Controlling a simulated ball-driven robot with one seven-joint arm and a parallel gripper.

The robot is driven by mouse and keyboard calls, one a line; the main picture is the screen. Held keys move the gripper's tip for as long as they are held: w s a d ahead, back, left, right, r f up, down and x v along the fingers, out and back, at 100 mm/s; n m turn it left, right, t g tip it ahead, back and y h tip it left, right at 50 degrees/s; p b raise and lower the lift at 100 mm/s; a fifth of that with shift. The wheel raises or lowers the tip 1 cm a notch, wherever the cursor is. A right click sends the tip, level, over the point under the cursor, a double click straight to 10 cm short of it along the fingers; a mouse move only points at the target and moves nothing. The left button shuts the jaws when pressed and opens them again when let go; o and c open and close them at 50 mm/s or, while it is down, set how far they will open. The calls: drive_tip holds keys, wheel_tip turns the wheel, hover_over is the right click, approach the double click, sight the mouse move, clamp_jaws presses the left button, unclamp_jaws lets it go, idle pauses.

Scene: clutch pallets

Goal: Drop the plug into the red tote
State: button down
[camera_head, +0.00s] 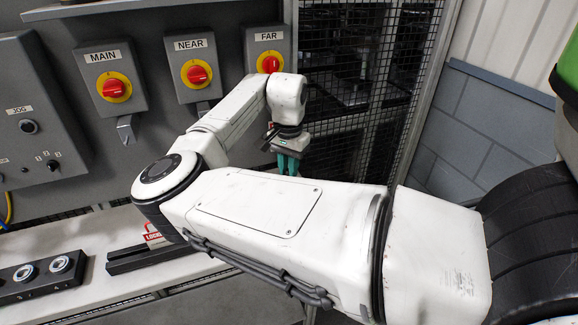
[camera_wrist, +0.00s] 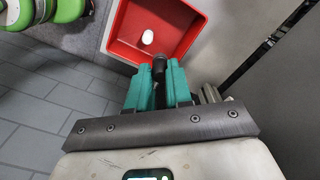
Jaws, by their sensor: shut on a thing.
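My gripper (camera_wrist: 160,72) has teal fingers and is shut on a dark plug (camera_wrist: 158,63) whose rounded end shows between the fingertips in the wrist view. The red tote (camera_wrist: 122,28) is at the top of the wrist view, beyond the fingertips, with its open inside showing. A small white rounded object (camera_wrist: 149,37) lies in it. In the head view my gripper (camera_head: 288,166) points down past the far end of the bench; the plug and the tote cannot be made out there.
Grey switch boxes marked MAIN (camera_head: 113,85), NEAR (camera_head: 194,72) and FAR (camera_head: 268,60) have red knobs. A black mesh fence (camera_head: 372,75) stands behind my gripper. A dark block with round sockets (camera_head: 42,276) and a red padlock tag (camera_head: 153,235) are on the bench.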

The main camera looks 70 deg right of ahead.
wheel_tip(320, 180, down, 2)
drive_tip(key=shift+f+b, duration=0.1)
drive_tip(key=shift+b, duration=0.5)
drive_tip(key=c, duration=0.9)
unclamp_jaws()
drive_tip(key=shift+c, duration=0.2)
wheel_tip(320, 180, up, 11)
drive_tip(key=b, duration=0.1)
drive_tip(key=shift+b, duration=0.3)
